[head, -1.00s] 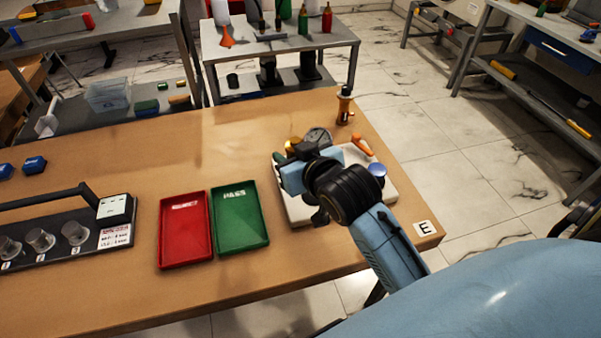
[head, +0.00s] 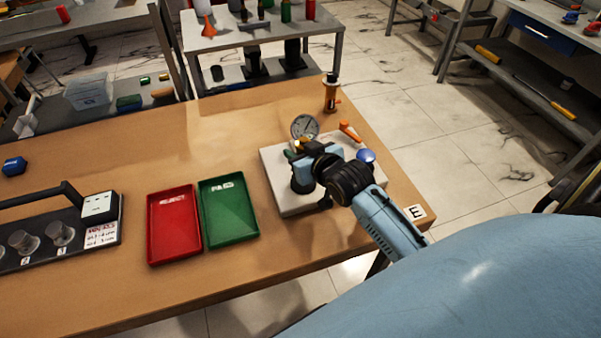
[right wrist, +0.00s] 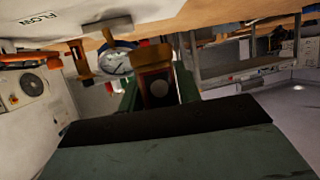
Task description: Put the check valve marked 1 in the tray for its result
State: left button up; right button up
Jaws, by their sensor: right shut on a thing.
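My right gripper (head: 300,168) is low over the white base (head: 275,165) of the gauge rig. In the right wrist view it is shut on a brownish part with a round grey end (right wrist: 158,88); I cannot read a mark on it or tell if it is the valve marked 1. The gauge (head: 304,127) stands just behind the gripper, with an orange lever (head: 350,132) and a blue knob (head: 366,155) to its right. The red REJECT tray (head: 173,225) and green PASS tray (head: 228,208) lie left of the rig, both empty. My left gripper is out of view.
A dark rack (head: 75,248) with grey cylinders and a white sign (head: 100,207) stands at the left. A blue part (head: 13,166) lies behind it. An orange-brown fitting (head: 331,93) stands at the table's far right edge. The table behind the trays is clear.

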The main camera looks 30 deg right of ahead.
notch_tip(320, 180, down, 4)
jog(key=shift+f+b, duration=0.25)
jog(key=shift+b, duration=0.05)
jog(key=shift+f, duration=0.65)
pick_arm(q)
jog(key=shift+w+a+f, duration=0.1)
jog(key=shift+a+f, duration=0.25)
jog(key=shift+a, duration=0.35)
pick_arm(e)
jog(key=o, duration=1.1)
jog(key=shift+o, duration=0.2)
